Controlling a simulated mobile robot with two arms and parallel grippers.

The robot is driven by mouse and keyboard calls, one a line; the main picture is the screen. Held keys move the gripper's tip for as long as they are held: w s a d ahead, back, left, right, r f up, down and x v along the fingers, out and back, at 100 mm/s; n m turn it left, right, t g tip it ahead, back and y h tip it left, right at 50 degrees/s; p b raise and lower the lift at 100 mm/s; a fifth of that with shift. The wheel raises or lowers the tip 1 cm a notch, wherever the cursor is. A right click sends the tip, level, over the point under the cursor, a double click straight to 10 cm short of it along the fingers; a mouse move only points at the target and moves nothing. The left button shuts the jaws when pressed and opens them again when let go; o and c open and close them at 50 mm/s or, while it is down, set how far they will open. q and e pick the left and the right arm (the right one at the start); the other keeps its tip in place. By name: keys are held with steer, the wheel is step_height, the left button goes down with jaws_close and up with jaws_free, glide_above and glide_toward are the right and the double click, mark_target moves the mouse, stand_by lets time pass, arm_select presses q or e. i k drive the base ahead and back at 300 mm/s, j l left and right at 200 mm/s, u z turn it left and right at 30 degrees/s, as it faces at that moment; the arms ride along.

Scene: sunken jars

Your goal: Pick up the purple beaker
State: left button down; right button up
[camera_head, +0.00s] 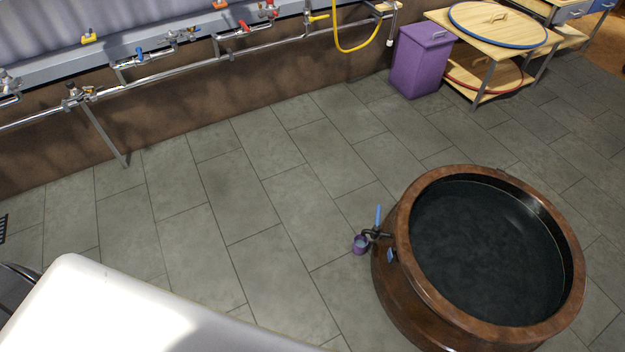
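A small purple beaker (361,245) is at the left side of a large round brown jar (408,215). It sits just below a dark tap (376,234) with an upright blue handle (378,215). I cannot tell whether the beaker hangs from the tap or stands on something. The beaker's inside looks pale blue. Neither of my grippers shows in the head view.
The wide jar holds dark liquid and stands on grey floor tiles. A purple bin (420,62) and a wooden table (490,45) stand at the back right. Pipes with valves (150,65) run along the back wall. The floor at centre left is clear.

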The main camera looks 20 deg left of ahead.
mark_target(361, 243)
steer(key=u, duration=5.5)
steer(key=z, duration=4.45)
steer(key=k+j+z, duration=0.4)
steer(key=k+z, duration=0.15)
steer(key=k, duration=0.05)
